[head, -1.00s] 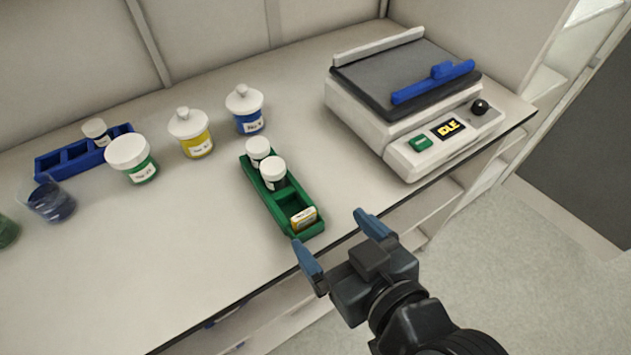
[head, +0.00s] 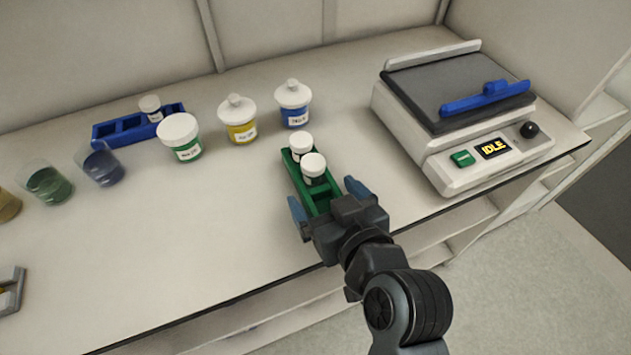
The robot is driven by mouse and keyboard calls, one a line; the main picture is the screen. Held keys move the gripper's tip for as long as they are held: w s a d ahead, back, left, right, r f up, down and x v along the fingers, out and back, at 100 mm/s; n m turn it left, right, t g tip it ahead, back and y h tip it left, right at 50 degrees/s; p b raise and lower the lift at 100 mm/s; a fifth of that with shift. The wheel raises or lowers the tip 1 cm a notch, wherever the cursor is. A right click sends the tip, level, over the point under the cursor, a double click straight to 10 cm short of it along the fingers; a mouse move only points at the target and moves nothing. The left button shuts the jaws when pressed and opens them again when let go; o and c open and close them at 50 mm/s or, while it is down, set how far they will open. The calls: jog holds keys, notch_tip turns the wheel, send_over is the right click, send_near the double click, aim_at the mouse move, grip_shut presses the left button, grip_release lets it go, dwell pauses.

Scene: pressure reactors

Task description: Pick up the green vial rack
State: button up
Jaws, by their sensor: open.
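The green vial rack (head: 300,181) lies on the bench near its front edge. Two white-capped vials stand in its far part: one at the far end (head: 301,143) and one nearer (head: 314,166). The rack's near end is hidden behind my gripper. My gripper (head: 327,196) is open, with one blue finger to the left of the rack and the other to its right. I cannot tell whether the fingers touch the rack.
A yellow-labelled jar (head: 240,121), a blue-labelled jar (head: 293,104) and a green-labelled jar (head: 181,138) stand behind. A blue rack (head: 111,131) and beakers (head: 48,185) are at left. A shaker reading IDLE (head: 456,125) stands right.

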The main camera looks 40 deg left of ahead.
jog(key=c, duration=1.1)
jog(key=shift+r, duration=0.1)
jog(key=shift+c, duration=0.2)
